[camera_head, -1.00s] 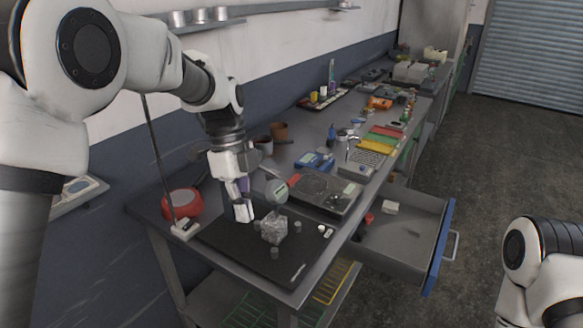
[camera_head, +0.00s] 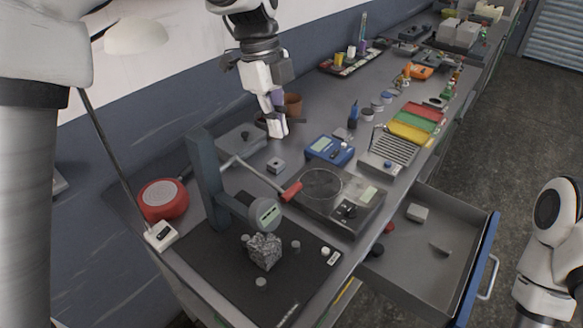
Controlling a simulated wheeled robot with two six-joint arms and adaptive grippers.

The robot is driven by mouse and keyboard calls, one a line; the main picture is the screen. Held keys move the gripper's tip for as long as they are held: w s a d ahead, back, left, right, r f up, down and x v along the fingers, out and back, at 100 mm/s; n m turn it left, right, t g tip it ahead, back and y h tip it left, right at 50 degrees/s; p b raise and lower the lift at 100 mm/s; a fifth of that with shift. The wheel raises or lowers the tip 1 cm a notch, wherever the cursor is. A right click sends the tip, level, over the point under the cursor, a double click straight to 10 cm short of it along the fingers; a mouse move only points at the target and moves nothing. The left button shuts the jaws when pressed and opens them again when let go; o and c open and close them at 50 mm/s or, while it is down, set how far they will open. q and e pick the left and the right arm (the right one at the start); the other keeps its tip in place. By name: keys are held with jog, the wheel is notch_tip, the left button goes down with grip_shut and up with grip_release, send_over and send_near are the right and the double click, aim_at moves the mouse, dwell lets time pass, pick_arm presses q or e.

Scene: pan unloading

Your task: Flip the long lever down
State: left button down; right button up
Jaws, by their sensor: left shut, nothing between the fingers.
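A dark blue-grey upright stand (camera_head: 207,185) rises from the black base (camera_head: 215,255) on the bench. A round gauge with a small display (camera_head: 266,214) sticks out from it. The long lever (camera_head: 262,174) is a thin metal rod running from the stand toward the right, ending in a red handle (camera_head: 291,191). The handle shows beside the flat device with the round plate. My left gripper (camera_head: 278,130) points down behind the lever, apart from it, with its fingers shut and empty. My right arm shows at the right edge, but its gripper is out of view.
A grey rock (camera_head: 264,250) and several small weights lie on the black base. A flat device with a round plate (camera_head: 320,184), a blue meter (camera_head: 329,149) and a red round object (camera_head: 163,199) stand nearby. An open drawer (camera_head: 425,245) juts out at the right.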

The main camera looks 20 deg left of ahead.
pick_arm(q)
jog(key=s+f, duration=0.1)
jog(key=f, duration=0.1)
jog(key=p, duration=0.1)
send_over(291, 187)
jog(key=a, duration=0.1)
jog(key=a+x, duration=0.1)
jog(key=x, duration=0.5)
jog(key=p+x, duration=0.1)
jog(key=x, duration=0.2)
jog(key=shift+w+a+f, duration=0.15)
jog(key=shift+w+a, duration=0.05)
jog(key=shift+w, duration=0.05)
jog(key=shift+s+f, duration=0.1)
jog(key=shift+f, duration=0.05)
jog(key=shift+w+d+f, duration=0.1)
jog(key=shift+w+f, duration=0.15)
jog(key=x, duration=0.1)
jog(key=b+x, duration=0.2)
jog(key=shift+a+f, duration=0.1)
jog(key=shift+a, duration=0.25)
jog(key=shift+s, duration=0.1)
